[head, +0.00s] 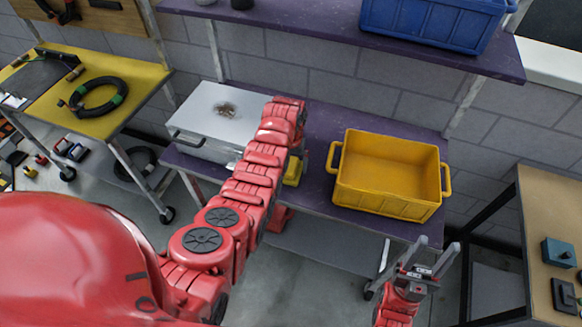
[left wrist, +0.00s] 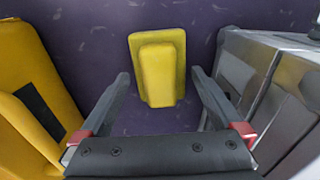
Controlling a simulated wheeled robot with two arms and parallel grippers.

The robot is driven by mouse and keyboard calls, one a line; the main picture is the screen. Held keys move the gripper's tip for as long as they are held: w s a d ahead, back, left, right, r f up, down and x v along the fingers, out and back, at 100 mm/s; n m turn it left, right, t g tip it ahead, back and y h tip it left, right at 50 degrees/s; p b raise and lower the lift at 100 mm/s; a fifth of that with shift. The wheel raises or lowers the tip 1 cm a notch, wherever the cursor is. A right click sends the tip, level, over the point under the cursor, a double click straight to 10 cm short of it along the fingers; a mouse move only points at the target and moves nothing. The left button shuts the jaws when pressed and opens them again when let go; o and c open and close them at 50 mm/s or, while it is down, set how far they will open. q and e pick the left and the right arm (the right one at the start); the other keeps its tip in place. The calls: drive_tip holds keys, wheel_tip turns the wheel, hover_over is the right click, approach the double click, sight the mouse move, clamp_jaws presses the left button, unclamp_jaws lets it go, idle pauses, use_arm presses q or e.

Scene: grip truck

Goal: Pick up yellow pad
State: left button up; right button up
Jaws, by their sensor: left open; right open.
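The yellow pad (left wrist: 160,72) lies on the purple table between the silver case and the yellow bin. It looks like a smaller block on top of a wider one. In the head view only part of the pad (head: 293,171) shows, beside my left arm, which covers the rest. My left gripper (left wrist: 161,76) is open and empty. In the left wrist view its two fingers stand on either side of the pad, with gaps to both. In the head view its fingers are hidden by my arm. My right gripper (head: 436,243) is open and empty, in front of the table at right.
The yellow bin (head: 388,205) stands to the right of the pad and the silver case (head: 195,118) to its left. Both close in on the left gripper's sides. A purple shelf (head: 340,40) with a blue bin (head: 425,22) hangs above. A yellow workbench (head: 135,92) stands left.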

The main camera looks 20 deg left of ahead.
use_arm(q)
drive_tip(key=shift+f, duration=0.45)
drive_tip(key=c, duration=1.1)
drive_tip(key=shift+c, duration=0.2)
